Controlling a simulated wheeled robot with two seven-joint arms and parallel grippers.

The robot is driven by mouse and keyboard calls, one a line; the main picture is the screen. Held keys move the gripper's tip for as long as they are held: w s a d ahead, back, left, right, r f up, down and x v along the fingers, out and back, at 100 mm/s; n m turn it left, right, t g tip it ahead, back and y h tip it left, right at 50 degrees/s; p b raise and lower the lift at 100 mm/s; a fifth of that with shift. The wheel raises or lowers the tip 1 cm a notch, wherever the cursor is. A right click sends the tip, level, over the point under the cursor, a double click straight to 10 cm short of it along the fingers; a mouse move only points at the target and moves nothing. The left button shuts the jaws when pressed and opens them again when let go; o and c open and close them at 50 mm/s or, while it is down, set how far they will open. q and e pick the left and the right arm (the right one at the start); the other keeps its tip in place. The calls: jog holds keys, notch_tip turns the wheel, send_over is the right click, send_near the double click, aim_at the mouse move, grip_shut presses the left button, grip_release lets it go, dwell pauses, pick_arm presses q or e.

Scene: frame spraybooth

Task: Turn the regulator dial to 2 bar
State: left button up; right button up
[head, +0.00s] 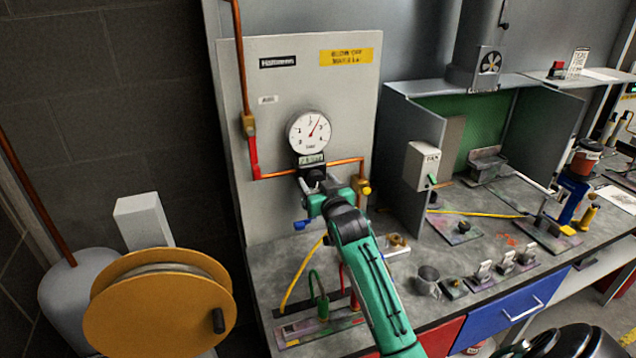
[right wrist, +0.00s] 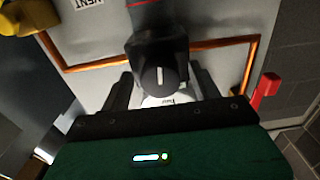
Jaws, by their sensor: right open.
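The regulator dial is a dark knob (head: 314,174) below the round white pressure gauge (head: 308,132) on the grey panel. The gauge has a red needle that points up and slightly right; its digits are too small to read surely. In the right wrist view the dark knob (right wrist: 160,62) with a white mark lies ahead between the fingers. My right gripper (head: 316,196) is open at the knob, with its fingers (right wrist: 160,98) on either side; I cannot tell whether they touch it. My left gripper is not recognisable in these views.
Copper pipe (head: 283,174) runs beside the knob, with a red lever (head: 254,158) on the left and a yellow-ended valve (head: 362,187) on the right. An orange reel (head: 158,305) stands at the lower left. The bench (head: 430,250) holds small fixtures.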

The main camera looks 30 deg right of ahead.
jog(key=c, duration=1)
jog(key=shift+n, duration=0.3)
jog(key=n+p, duration=0.1)
jog(key=n, duration=0.2)
jog(key=shift+p, duration=0.3)
jog(key=shift+n+p, duration=0.55)
jog(key=shift+n, duration=1.35)
jog(key=o, duration=1)
